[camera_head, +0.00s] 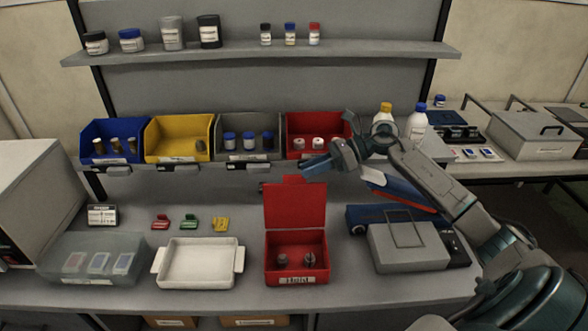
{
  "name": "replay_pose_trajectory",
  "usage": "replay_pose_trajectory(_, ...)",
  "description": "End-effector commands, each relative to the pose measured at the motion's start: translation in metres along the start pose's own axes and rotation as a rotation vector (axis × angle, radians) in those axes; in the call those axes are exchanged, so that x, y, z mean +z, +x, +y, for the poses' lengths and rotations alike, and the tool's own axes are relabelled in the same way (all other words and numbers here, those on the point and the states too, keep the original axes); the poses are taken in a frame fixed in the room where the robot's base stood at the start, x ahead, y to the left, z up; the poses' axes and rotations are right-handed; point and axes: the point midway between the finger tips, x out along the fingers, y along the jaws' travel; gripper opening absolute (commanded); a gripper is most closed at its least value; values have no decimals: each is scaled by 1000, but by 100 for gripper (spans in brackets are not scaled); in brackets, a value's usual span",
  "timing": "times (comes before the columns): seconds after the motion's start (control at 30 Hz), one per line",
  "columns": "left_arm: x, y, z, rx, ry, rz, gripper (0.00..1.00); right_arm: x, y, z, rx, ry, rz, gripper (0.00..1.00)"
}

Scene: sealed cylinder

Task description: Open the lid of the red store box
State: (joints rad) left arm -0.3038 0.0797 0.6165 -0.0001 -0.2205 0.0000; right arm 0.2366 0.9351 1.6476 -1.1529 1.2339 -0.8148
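The red store box (297,278) stands on the bench, right of the white tray. Its red lid (294,207) is swung up and stands nearly upright at the back of the box. Inside the open box are two small dark items (309,258). My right gripper (306,168) is above and slightly behind the lid's top edge, in front of the red bin. Whether its fingers are open or shut is too small to tell. It appears to hold nothing. My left gripper is not in view.
The white tray (160,267) and a clear bin (62,262) stand left of the box. A grey case (409,259) stands to its right. Blue, yellow, grey and red bins (290,128) line the back. Small colored pieces (189,222) lie behind the tray.

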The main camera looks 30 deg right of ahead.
Motion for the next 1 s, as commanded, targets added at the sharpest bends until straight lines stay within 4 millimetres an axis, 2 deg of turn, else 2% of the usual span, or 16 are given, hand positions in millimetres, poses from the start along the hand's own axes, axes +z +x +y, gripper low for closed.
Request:
replay_pose_trajectory(0.13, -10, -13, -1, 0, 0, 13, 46, 4, 20, 1, 2, 1, -4, 28)
replay_pose_trajectory(0.33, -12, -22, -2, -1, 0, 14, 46, 2, 40, 0, 1, 1, -2, 28)
replay_pose_trajectory(0.5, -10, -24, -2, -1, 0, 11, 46, 0, 48, 0, 0, 0, 0, 28)
replay_pose_trajectory(0.77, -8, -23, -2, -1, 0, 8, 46, 0, 49, 0, -1, 0, 1, 28)
replay_pose_trajectory(0.93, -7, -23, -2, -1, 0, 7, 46, 0, 49, 0, -1, 0, 0, 0)
replay_pose_trajectory(1.0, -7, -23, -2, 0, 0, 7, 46, 0, 49, 0, -1, 0, 0, 0)
